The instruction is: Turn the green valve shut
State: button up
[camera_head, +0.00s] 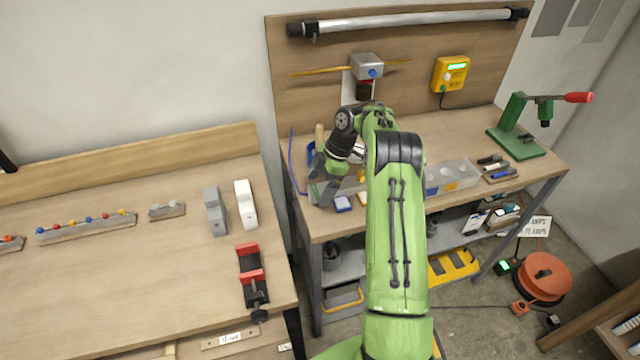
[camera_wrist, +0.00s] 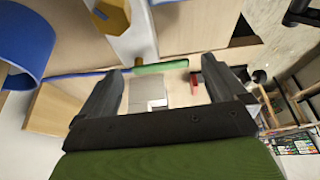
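I cannot pick out a green valve for certain in either view. My gripper (camera_head: 322,180) is low over the left end of the right-hand bench, partly hidden by my arm. In the wrist view my gripper (camera_wrist: 163,80) has its two dark fingers wide apart, with nothing between them. A narrow green strip (camera_wrist: 160,67) shows beyond the fingertips; I cannot tell what it belongs to.
A green press with a red handle (camera_head: 518,125) stands at the bench's right end. A clear bin (camera_head: 452,176) and small tools lie near my arm. A yellow box (camera_head: 450,74) hangs on the panel. The left table (camera_head: 150,285) is mostly clear in front. An orange cable reel (camera_head: 544,275) is on the floor.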

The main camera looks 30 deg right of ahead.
jog(key=p+v, duration=0.4)
jog(key=v, duration=1.1)
jog(key=shift+r+p, duration=0.3)
jog(key=shift+d, duration=0.15)
jog(key=s+a+r+m+h, duration=0.1)
jog(key=a+r+m+h, duration=0.1)
jog(key=a+r, duration=0.75)
jog(key=s+a+r+m+t+h, duration=0.1)
jog(key=s+a+r+m, duration=0.45)
jog(key=s+a, duration=0.45)
jog(key=s+a+f+m+t, duration=0.1)
jog(key=s+m, duration=0.3)
jog(key=s, duration=0.6)
jog(key=s+f+m+t+h, duration=0.1)
jog(key=s+m, duration=0.3)
jog(key=s, duration=0.6)
jog(key=shift+a+f+t, duration=0.35)
jog(key=shift+f+t, duration=0.45)
jog(key=shift+t, duration=0.1)
